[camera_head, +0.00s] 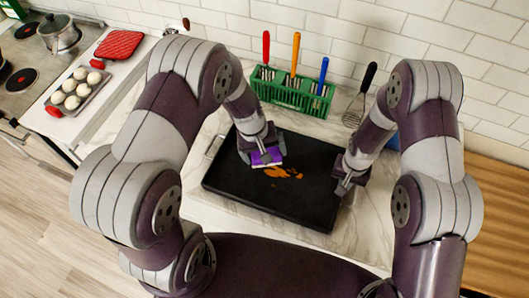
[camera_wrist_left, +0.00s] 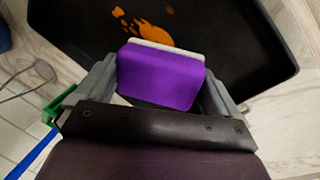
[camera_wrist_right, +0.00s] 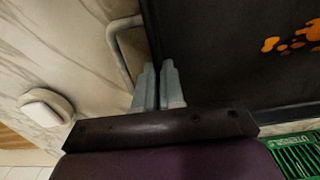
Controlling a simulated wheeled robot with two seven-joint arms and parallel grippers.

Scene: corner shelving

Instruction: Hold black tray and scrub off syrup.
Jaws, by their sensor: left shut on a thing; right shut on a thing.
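The black tray (camera_head: 300,208) lies on the marble counter with orange-brown syrup (camera_head: 283,173) smeared near its middle. My left gripper (camera_head: 261,153) is shut on a purple sponge with a pale underside (camera_wrist_left: 160,78), held over the tray just beside the syrup. Whether the sponge touches the tray is unclear. The syrup also shows beyond the sponge in the left wrist view (camera_wrist_left: 150,30). My right gripper (camera_head: 345,184) is shut on the tray's right rim, near a metal handle (camera_wrist_right: 120,42). Its fingers (camera_wrist_right: 158,85) hide the gripped part of the rim.
A green rack (camera_head: 300,95) with red, orange and blue handled utensils stands behind the tray by the tiled wall. A black-handled whisk (camera_head: 355,108) is right of it. A tray of eggs (camera_head: 75,90), a red mitt (camera_head: 119,44) and a pot (camera_head: 58,33) are at left.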

